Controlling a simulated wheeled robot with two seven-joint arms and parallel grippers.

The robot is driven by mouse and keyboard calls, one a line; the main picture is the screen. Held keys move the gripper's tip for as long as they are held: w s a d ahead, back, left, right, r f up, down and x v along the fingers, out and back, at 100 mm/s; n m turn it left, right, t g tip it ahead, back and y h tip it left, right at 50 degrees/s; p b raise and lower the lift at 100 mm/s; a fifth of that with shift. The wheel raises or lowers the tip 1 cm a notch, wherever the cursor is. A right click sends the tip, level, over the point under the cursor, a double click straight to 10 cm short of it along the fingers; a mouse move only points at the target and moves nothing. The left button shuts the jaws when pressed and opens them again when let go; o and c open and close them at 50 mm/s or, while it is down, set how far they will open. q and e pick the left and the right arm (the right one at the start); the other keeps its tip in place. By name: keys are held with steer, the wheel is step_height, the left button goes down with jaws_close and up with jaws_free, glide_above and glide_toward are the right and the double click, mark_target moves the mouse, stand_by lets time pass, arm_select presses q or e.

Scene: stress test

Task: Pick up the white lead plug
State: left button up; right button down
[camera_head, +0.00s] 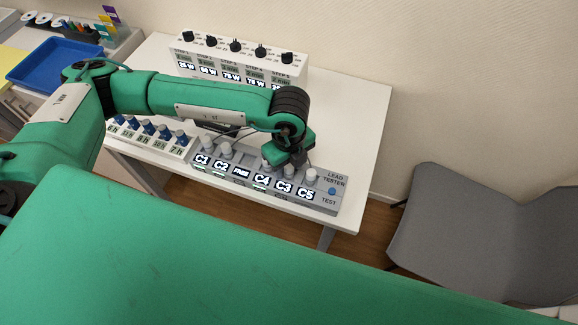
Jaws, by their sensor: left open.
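The grey lead tester (332,204) lies along the front of the white table, with labels C1, C2, C4, C3 and C5. Several white plugs stand in a row on it: one by C1 (208,145), one by C2 (226,148), one by C5 (311,175). Others by C4 and C3 are partly covered by my left gripper (297,160). My left gripper is open and points down just above the C4 and C3 end of the row. I cannot tell whether a plug is between its fingers. My right gripper is out of view.
A step unit with black knobs (240,60) stands at the table's back. A panel with blue knobs (150,141) is left of the tester. A blue tray (55,65) lies farther left. A grey chair (480,230) stands at right. The table's (350,110) right part is clear.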

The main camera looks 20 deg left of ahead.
arm_select(q)
steer(key=shift+f, duration=0.15)
jaws_close()
